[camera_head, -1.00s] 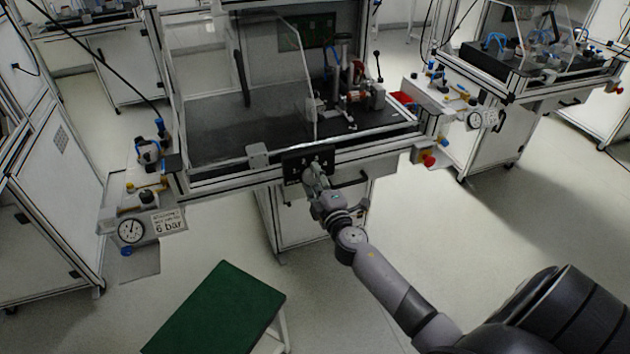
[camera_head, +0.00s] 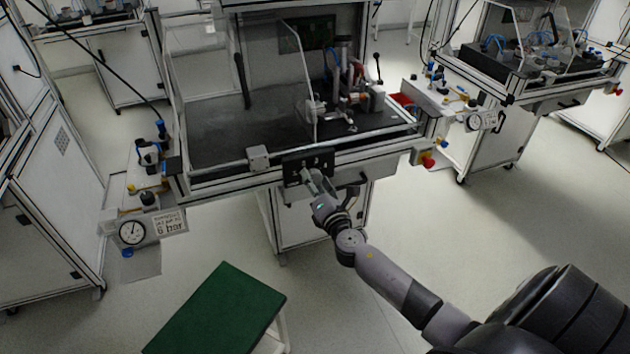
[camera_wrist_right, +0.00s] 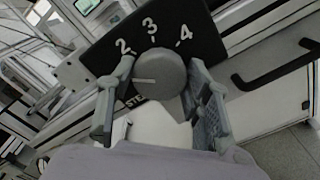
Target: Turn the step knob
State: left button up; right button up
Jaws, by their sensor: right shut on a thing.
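The step knob (camera_wrist_right: 165,68) is a round grey dial with a white pointer line, on a black panel (camera_wrist_right: 205,28) marked 2, 3 and 4. The pointer line points left in the right wrist view, below the 2. The lettering under the knob is partly hidden. My right gripper (camera_wrist_right: 160,66) is shut on the knob, one finger on each side. In the head view, the black panel (camera_head: 295,158) is on the bench's front edge, with my right gripper (camera_head: 311,178) against it; the knob is hard to make out there. My left gripper is not in view.
A dark handle (camera_wrist_right: 275,72) sticks out right of the panel. The bench has a clear guard (camera_head: 285,75) and a red stop button (camera_head: 427,160) at its right. A green-topped table (camera_head: 215,310) stands in front at lower left. The floor between is open.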

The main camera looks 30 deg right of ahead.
jog(key=shift+f+n+p, duration=0.1)
jog(key=shift+n+p, duration=0.2)
jog(key=shift+n, duration=1.3)
jog(key=o, duration=1.1)
jog(key=shift+o, duration=0.2)
jog(key=v, duration=1.2)
